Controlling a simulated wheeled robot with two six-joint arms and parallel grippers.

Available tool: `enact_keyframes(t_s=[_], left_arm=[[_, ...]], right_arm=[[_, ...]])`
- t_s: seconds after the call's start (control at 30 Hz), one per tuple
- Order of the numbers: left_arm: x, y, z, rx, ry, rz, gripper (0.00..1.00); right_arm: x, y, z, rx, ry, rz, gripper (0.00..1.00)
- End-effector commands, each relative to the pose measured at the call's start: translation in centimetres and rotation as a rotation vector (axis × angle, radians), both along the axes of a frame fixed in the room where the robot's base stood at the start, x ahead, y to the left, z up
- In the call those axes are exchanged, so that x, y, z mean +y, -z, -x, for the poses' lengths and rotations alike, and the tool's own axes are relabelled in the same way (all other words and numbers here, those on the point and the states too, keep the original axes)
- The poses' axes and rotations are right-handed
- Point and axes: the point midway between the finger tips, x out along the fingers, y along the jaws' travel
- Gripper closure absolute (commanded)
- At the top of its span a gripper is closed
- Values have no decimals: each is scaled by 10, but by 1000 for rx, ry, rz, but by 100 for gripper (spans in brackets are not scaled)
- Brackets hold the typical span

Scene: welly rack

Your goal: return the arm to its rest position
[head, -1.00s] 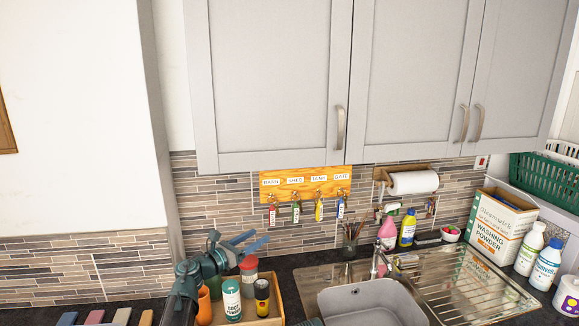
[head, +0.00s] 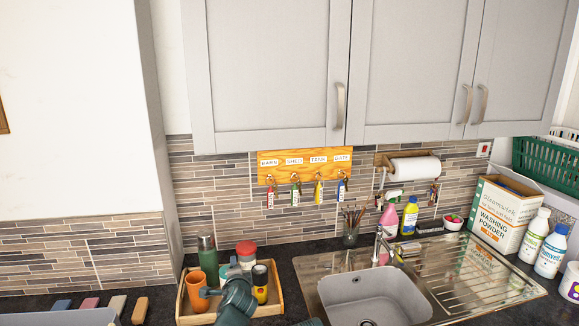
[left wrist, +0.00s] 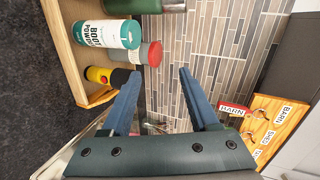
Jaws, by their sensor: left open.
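My left arm (head: 238,297) shows at the bottom of the head view, low in front of the wooden tray. Its fingers cannot be made out there. In the left wrist view my left gripper (left wrist: 159,74) is open, with nothing between its two blue fingers. The left finger is close in the picture to a yellow and black container (left wrist: 106,77), but I cannot tell whether they touch.
The wooden tray (head: 183,311) holds an orange cup (head: 196,288), a green flask (head: 208,259) and other containers. A key board (head: 305,163) with several hung keys is on the tiled wall. The sink (head: 375,300) lies right, with cupboards above.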

Motion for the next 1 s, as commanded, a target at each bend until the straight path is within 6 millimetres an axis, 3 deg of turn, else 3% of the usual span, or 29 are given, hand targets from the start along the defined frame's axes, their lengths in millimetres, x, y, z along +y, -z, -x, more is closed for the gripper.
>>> enact_keyframes(t_s=[0.03,0.2,0.33,0.5,0.6,0.7,1.0], left_arm=[[-7,33,24,78,-74,111,39],[-34,118,108,372,-355,440,39],[-61,162,178,586,-549,592,39],[-87,188,250,799,-742,675,39],[-96,193,276,875,-810,689,39],[-100,194,289,914,-846,694,39],[-101,194,293,924,-857,693,39]], right_arm=[[0,12,0,0,-1,0,23],[0,30,0,0,-3,1,23],[0,42,0,0,-4,1,23],[0,51,0,0,-5,1,23],[0,54,0,0,-6,1,23],[0,55,0,0,-6,1,23],[0,54,0,0,-6,1,23]])
